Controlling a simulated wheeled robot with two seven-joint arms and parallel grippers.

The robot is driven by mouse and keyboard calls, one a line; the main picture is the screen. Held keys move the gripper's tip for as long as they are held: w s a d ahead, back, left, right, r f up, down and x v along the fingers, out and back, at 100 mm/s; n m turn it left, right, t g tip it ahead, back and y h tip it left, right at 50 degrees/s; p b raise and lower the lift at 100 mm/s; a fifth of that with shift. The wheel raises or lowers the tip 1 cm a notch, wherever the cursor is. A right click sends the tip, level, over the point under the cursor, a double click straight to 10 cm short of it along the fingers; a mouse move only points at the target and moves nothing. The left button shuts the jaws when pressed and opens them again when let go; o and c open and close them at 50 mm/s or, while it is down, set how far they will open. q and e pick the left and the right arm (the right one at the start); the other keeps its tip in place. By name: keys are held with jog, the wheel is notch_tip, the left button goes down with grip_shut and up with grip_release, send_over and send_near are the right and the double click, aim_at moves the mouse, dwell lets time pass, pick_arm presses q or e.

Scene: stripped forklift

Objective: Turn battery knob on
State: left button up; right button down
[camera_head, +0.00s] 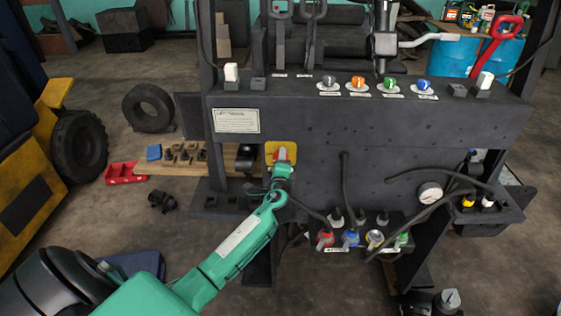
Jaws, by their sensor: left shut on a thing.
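The battery knob (282,152) is a small red handle on a yellow plate (271,155), on the front of the dark panel. The yellow plate shows around it. My left gripper (282,160) reaches up from the lower left and is shut on the knob. The fingers partly cover it, so the exact angle of the knob is hard to tell. My right gripper is not in view.
The dark forklift panel (400,125) carries grey, orange, green and blue knobs along its top. Cables and coloured connectors (350,238) hang below, beside a round gauge (430,192).

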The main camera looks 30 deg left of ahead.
pick_arm(q)
jog(key=o, duration=1)
jog(key=b+v, duration=0.4)
jog(key=v, duration=1)
jog(key=shift+a, duration=0.1)
